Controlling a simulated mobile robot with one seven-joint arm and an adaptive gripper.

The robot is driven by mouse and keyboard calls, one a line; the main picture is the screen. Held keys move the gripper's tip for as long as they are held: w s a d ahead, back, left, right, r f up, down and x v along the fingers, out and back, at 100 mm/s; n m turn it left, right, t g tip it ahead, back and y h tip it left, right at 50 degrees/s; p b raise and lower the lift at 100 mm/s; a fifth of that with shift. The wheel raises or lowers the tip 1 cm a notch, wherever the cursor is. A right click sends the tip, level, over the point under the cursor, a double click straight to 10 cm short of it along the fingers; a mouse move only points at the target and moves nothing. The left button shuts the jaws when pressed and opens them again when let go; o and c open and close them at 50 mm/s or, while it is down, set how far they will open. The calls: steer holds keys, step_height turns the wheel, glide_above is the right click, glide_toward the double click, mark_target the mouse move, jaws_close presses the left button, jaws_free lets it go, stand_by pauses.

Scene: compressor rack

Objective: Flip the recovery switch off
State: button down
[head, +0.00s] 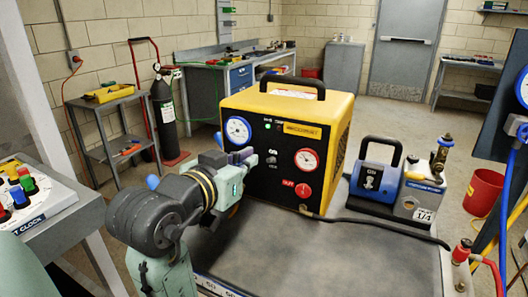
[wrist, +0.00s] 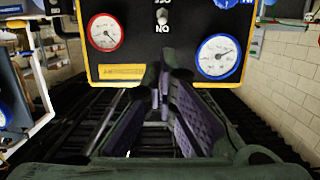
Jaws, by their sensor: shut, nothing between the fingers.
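The recovery machine (head: 325,111) is a yellow case with a black front panel, standing on the grey bench. In the wrist view its panel (wrist: 138,50) appears upside down. The recovery switch (wrist: 162,17) is a small pale lever between upside-down OFF and ON labels; I cannot tell its tilt. My gripper (head: 250,156) has purple fingers and is in front of the panel. In the wrist view its closed fingers (wrist: 163,75) point toward the switch, just below it in the picture, with nothing between them. Contact is unclear.
A blue gauge (head: 238,130) and a red gauge (head: 307,160) flank the panel's middle, with a red knob (head: 303,191) below. A blue pump (head: 376,182) stands right of the machine on the bench (head: 330,255). A black hose crosses the bench.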

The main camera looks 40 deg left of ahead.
mark_target(276, 146)
steer(key=p+x, duration=0.2)
steer(key=x, duration=0.7)
steer(key=shift+w, duration=0.3)
steer(key=shift+f, duration=0.2)
steer(key=shift+f+b, duration=0.1)
steer(key=shift+b, duration=0.4)
steer(key=shift+s+t, duration=0.1)
steer(key=shift+t, duration=0.3)
steer(key=shift+s+f+t+b, duration=0.2)
steer(key=shift+t+b, duration=0.3)
steer(key=shift+b, duration=0.9)
